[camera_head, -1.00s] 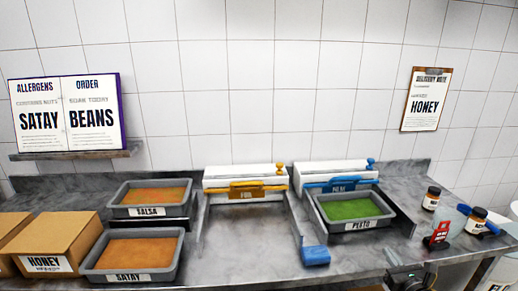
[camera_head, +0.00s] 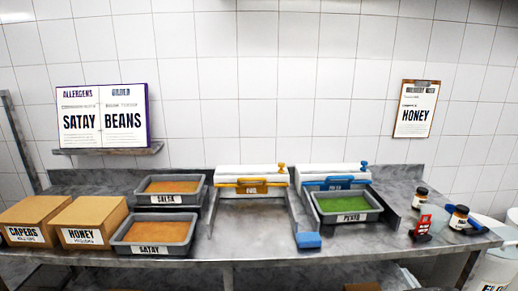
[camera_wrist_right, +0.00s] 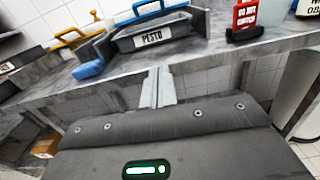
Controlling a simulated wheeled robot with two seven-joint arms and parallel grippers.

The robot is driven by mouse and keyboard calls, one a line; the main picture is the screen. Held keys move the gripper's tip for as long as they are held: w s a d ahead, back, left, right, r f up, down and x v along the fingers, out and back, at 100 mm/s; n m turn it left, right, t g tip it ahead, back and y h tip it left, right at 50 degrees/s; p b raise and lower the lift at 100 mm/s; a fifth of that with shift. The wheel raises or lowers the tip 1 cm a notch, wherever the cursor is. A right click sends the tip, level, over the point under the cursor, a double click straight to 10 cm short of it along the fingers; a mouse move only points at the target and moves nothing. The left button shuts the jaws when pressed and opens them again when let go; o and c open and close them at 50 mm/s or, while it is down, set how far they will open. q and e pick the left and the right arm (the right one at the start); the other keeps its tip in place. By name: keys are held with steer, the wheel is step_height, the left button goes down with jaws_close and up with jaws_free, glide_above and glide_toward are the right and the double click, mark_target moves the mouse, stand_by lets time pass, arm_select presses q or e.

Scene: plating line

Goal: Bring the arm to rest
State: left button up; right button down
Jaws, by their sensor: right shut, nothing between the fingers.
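My right gripper (camera_wrist_right: 157,88) shows in the right wrist view with its two pale fingers together and nothing between them. It is in front of the steel counter (camera_wrist_right: 215,62), apart from the goods on it. My left gripper is in neither view.
Capers (camera_head: 15,218) and honey (camera_head: 65,220) boxes stand left.

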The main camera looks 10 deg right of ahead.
steer(key=s+d+f+m+g+h, duration=0.1)
steer(key=s+d+f+m+g, duration=0.15)
steer(key=f+m, duration=0.65)
steer(key=s+d+f+m+g+h, duration=0.1)
steer(key=s+d+f+m+g, duration=0.2)
steer(key=f+m, duration=0.6)
steer(key=s+a+f+m+g, duration=0.1)
steer(key=s+f+m+g, duration=0.15)
steer(key=s+f, duration=0.5)
steer(key=s+a+f+m+g, duration=0.15)
steer(key=s+f+m, duration=0.25)
steer(key=f, duration=0.7)
steer(key=s+a+f+m+g+y, duration=0.3)
steer(key=s+a+f+m+g, duration=0.3)
steer(key=s+a+f, duration=0.95)
steer(key=s+a+f+g+y, duration=0.1)
steer(key=s+a, duration=0.9)
steer(key=a, duration=0.4)
steer(key=shift+a+f+m+y, duration=0.15)
steer(key=shift+m+y, duration=0.25)
steer(key=shift+m, duration=0.05)
